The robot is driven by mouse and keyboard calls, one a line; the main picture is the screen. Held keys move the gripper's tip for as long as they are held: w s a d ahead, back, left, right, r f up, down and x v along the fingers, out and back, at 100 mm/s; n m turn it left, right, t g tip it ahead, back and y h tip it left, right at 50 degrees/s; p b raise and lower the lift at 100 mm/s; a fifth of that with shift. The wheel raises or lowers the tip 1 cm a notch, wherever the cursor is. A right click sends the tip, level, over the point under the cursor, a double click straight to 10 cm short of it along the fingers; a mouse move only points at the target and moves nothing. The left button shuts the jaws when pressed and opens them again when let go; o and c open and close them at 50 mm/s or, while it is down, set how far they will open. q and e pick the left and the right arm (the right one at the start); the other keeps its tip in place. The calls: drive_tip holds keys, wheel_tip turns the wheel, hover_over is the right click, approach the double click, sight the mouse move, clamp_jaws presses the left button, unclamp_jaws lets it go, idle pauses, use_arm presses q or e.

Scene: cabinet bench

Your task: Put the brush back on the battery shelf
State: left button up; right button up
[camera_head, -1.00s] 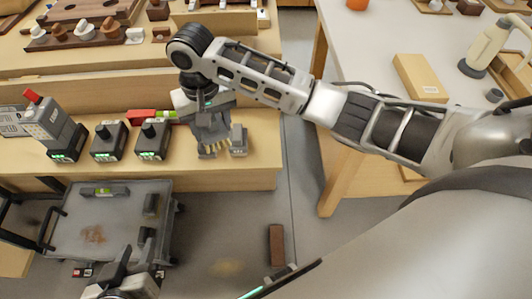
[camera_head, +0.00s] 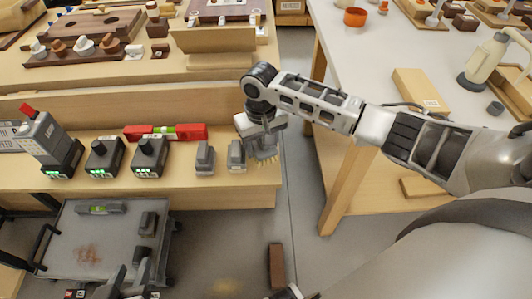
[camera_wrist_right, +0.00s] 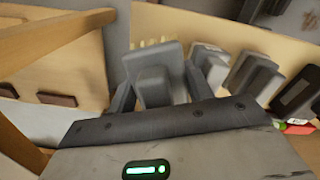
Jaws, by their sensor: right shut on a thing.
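The brush (camera_head: 267,158), a grey block with pale yellow bristles, is at the right end of the wooden battery shelf (camera_head: 225,194). My right gripper (camera_head: 262,138) is shut on it. In the right wrist view the brush (camera_wrist_right: 155,60) sits between the two fingers (camera_wrist_right: 158,92), its bristles pointing away. Whether it touches the shelf I cannot tell. Two grey batteries (camera_head: 205,157) (camera_head: 237,154) stand just left of it. My left gripper (camera_head: 128,284) is low at the bottom edge, partly cut off, away from the brush.
Black chargers (camera_head: 148,158) with green lights, a drill (camera_head: 45,140) and a red level (camera_head: 165,132) fill the shelf's left and middle. A grey cart (camera_head: 85,235) stands below. A white table (camera_head: 360,60) is at the right, with a floor gap between.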

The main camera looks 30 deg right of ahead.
drive_tip(key=f, duration=0.2)
drive_tip(key=d+f, duration=0.1)
drive_tip(key=f, duration=0.1)
drive_tip(key=shift+d+f+b, duration=0.1)
drive_tip(key=shift+f+b, duration=0.05)
drive_tip(key=shift+b, duration=0.25)
drive_tip(key=o, duration=0.9)
